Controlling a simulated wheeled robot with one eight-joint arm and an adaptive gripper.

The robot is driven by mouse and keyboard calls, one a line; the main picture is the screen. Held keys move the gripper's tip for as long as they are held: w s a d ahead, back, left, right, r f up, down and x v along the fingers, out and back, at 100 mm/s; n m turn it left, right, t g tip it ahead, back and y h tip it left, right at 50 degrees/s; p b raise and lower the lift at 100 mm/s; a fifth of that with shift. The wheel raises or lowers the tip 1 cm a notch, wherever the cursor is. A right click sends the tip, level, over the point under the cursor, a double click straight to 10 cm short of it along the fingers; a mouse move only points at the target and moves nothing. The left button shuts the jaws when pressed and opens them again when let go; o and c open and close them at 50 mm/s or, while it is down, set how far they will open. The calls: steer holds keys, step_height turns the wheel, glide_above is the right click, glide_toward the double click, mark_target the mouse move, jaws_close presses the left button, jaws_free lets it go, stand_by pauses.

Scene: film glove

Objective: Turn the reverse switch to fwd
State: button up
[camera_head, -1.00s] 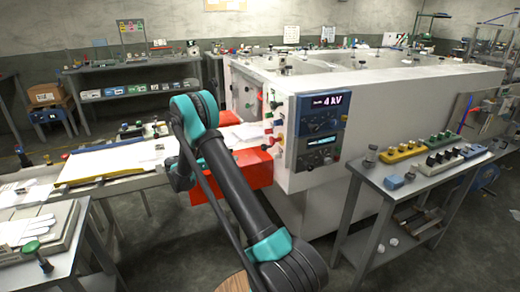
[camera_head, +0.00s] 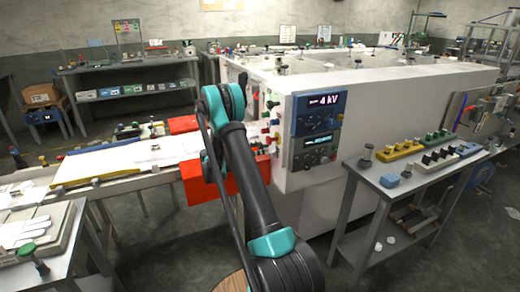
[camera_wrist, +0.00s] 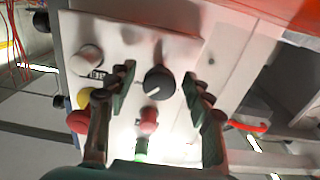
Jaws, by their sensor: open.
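In the wrist view, a round black knob (camera_wrist: 159,82) with a white pointer mark sits on a pale control panel (camera_wrist: 130,40). It looks like the reverse switch, but I cannot read a fwd label. My gripper (camera_wrist: 158,78) is open, with one finger to the left of the knob and one to the right. I see gaps between the fingers and the knob, and nothing is held. In the head view, my arm hides the gripper and the knob at the white machine's (camera_head: 400,90) left end.
A red button (camera_wrist: 149,120) is just below the knob between my fingers. A white knob (camera_wrist: 87,59), a yellow button (camera_wrist: 84,98) and another red button (camera_wrist: 78,121) are left of the fingers. A side table (camera_head: 395,185) with parts stands at the right in the head view.

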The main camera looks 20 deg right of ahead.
steer(key=shift+d, duration=0.15)
steer(key=c, duration=1.2)
steer(key=shift+o, duration=0.2)
steer(key=shift+n, duration=0.3)
steer(key=n, duration=0.3)
steer(key=shift+n, duration=0.3)
steer(key=n, duration=0.4)
steer(key=shift+n, duration=0.3)
steer(key=n, duration=0.4)
steer(key=shift+r+n, duration=0.1)
steer(key=shift+n, duration=2.4)
